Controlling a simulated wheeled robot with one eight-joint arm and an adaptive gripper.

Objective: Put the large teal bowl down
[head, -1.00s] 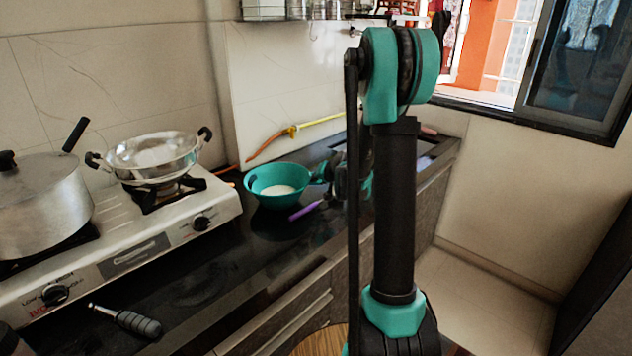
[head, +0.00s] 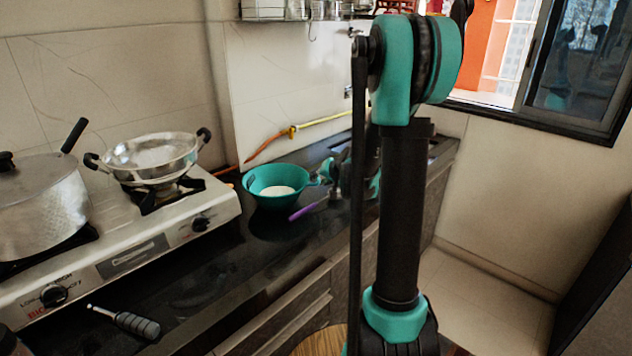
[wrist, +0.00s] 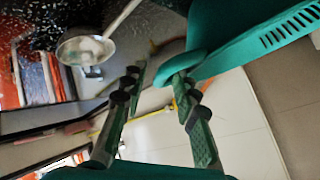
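The large teal bowl (head: 259,187) is on the dark counter just right of the stove in the head view, upright, with something white inside. In the wrist view, its teal side (wrist: 255,45) fills the upper right, and a rounded teal part juts toward my right finger. My gripper (wrist: 165,75) has its two fingers spread, with a visible gap between them. The rounded teal part lies close by the right fingertip; I cannot tell whether they touch. In the head view, my gripper is just right of the bowl, partly hidden by my arm.
The stove (head: 120,255) holds a lidded pot (head: 45,205) and a metal pan (head: 152,160). A purple handle (head: 306,212) lies in front of the bowl. A yellow-orange hose (head: 290,133) runs behind it. A gas lighter (head: 135,324) lies at the counter's front. A metal ladle-like thing (wrist: 85,50) shows in the wrist view.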

